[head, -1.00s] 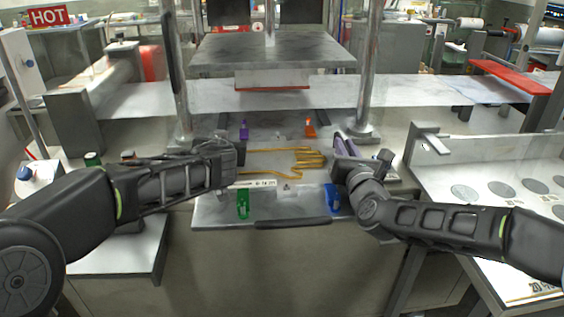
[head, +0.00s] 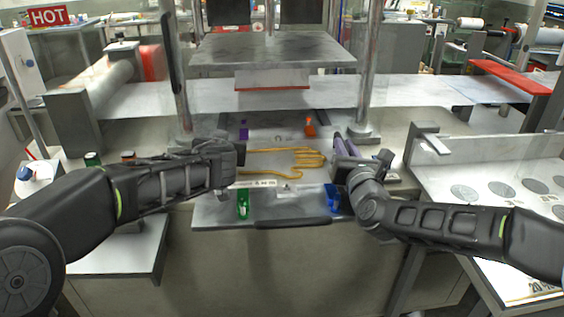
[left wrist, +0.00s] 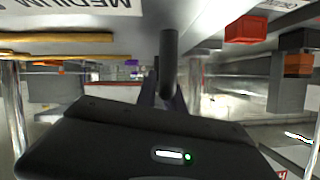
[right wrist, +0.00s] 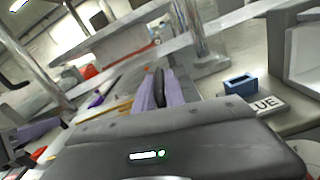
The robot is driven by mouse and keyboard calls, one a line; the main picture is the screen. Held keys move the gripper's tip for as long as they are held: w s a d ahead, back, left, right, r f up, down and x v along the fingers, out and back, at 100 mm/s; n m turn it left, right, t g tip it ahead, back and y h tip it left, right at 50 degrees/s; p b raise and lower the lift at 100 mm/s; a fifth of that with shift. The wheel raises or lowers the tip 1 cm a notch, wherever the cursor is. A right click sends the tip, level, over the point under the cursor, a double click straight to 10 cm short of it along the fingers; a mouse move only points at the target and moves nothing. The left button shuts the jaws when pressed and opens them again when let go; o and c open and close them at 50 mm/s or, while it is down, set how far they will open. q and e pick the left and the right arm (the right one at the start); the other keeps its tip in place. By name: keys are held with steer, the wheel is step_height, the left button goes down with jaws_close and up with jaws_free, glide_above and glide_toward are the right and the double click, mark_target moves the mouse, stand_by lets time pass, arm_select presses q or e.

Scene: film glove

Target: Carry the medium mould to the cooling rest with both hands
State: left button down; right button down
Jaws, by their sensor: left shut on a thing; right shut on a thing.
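The medium mould, with a golden hand-shaped outline (head: 300,164), is between my two grippers over the lower plate of the press. Its underside or face lettering "MEDIUM" (left wrist: 75,5) shows at the top of the left wrist view. My left gripper (head: 238,152) is shut at the mould's left side, on a dark handle (left wrist: 169,62). My right gripper (head: 346,148) has lilac fingers and is shut on a dark handle (right wrist: 159,86) at the right side. The mould appears level, slightly above the plate. I cannot tell for sure which thing is the cooling rest.
The lower plate (head: 225,212) carries green (head: 243,204), blue (head: 333,203), purple (head: 243,132) and orange (head: 310,127) corner pieces. The upper press plate (head: 270,50) hangs behind, between metal posts (head: 372,75). A white table (head: 455,165) with grey discs stands at the right.

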arm_select(q)
steer(key=shift+r, duration=0.3)
arm_select(e)
steer(key=shift+a+r, duration=0.1)
steer(key=shift+r, duration=0.25)
